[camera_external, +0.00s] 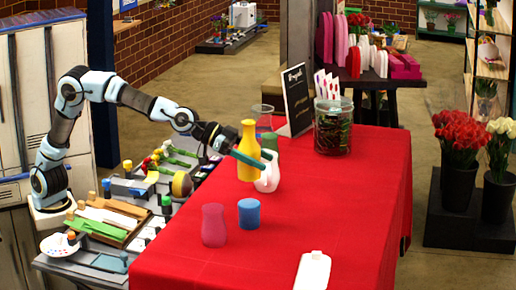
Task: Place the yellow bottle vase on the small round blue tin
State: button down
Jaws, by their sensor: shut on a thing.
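The yellow bottle vase (249,137) stands upright near the left side of the red table. The small round blue tin (249,214) stands nearer the camera, apart from the vase.
A pink vase (213,225) stands just left of the tin. A large jar (333,126) and black sign (297,98) stand farther back.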

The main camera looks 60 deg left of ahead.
jog(key=shift+f+b, duration=0.85)
jog(key=shift+f, duration=2.7)
jog(key=shift+f, duration=0.1)
grip_release()
jog(key=shift+f, duration=0.1)
jog(key=shift+r, duration=0.25)
jog(key=p+v, duration=0.1)
jog(key=v, duration=1.1)
